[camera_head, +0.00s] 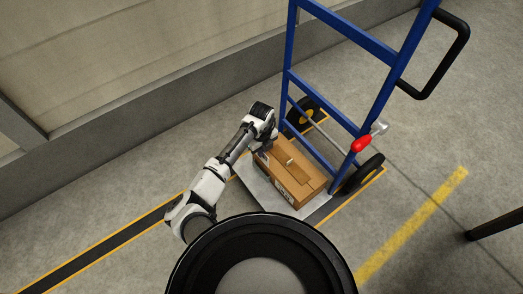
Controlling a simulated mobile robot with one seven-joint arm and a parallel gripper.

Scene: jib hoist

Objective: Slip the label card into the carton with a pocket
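A brown carton (306,187) sits on the toe plate of a blue hand truck, with dark print on its front face and a small pale strip on its top. My gripper (268,146) is over the carton's far left end, pointing down close to it. Its fingers are too small and partly hidden, so I cannot tell whether they hold anything. A small whitish and dark patch (262,156) shows at the carton's left end below my gripper; I cannot tell whether it is the label card or a pocket.
The blue hand truck (345,121) stands behind and right of the carton, with black wheels and a red-knobbed lever (362,144). Its grey toe plate (252,183) lies under the carton. A wall runs along the back left. Open floor lies to the right.

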